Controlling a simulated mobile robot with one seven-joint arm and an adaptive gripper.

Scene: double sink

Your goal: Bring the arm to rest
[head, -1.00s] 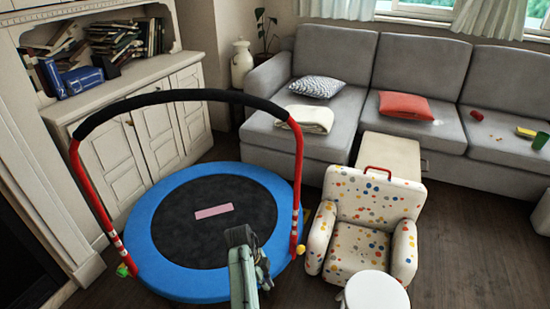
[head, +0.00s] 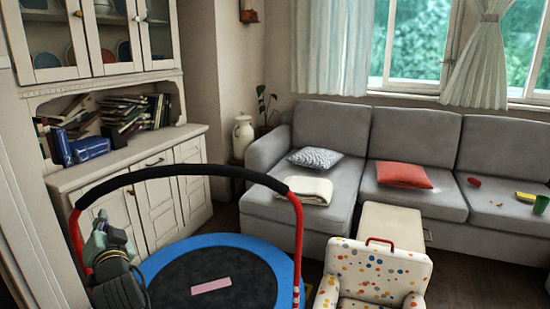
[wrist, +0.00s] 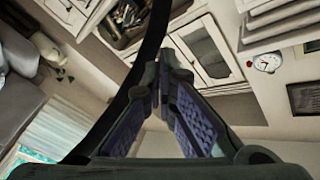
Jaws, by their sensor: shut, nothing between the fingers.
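My gripper shows in the wrist view (wrist: 166,75), with its two blue-padded fingers drawn together at the tips and nothing between them.
A blue-rimmed trampoline (head: 255,247) with a red and black handle fills the lower left. A white cabinet (head: 155,207) stands behind it. A spotted armchair (head: 375,270) is at the lower right. A grey sofa (head: 345,205) lines the back.

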